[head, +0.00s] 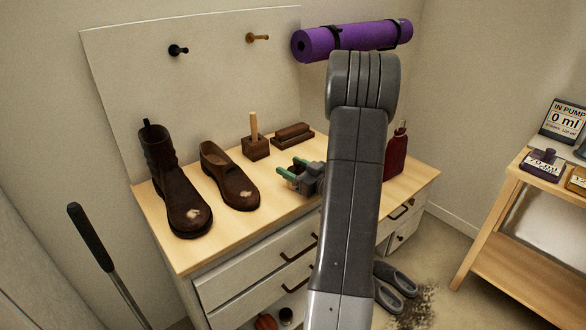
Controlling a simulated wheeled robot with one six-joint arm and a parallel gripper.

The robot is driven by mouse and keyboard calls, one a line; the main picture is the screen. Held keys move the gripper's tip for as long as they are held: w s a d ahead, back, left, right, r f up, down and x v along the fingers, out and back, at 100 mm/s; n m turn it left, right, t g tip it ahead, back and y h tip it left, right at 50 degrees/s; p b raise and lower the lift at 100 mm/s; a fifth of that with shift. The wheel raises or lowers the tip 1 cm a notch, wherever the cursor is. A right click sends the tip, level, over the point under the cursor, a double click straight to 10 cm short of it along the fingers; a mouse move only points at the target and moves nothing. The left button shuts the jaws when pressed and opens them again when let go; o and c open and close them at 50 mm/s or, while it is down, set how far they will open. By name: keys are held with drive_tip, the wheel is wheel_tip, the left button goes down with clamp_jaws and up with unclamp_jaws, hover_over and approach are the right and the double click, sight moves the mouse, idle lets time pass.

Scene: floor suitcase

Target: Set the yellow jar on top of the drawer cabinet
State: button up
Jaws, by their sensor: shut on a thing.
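The drawer cabinet (258,228) is white with a light wood top and dark handles, and stands in the middle of the head view. My gripper (289,170) has green fingertips pointing left, over the middle of the top. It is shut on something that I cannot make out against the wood. I cannot clearly identify a yellow jar. A small yellow-orange item (577,179) is cut off by the right edge. My arm hides part of the cabinet's top and front.
On the cabinet stand a tall brown boot (170,185), a low brown shoe (230,178), a wooden block with a peg (256,147), a brown brush (293,134) and a red bottle (396,155). A purple roll (350,39) is behind. Grey shoes (395,285) lie on the floor.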

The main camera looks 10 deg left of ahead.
drive_tip(key=shift+f, duration=0.15)
drive_tip(key=o, duration=1.3)
drive_tip(key=shift+r, duration=0.2)
drive_tip(key=v, duration=1.2)
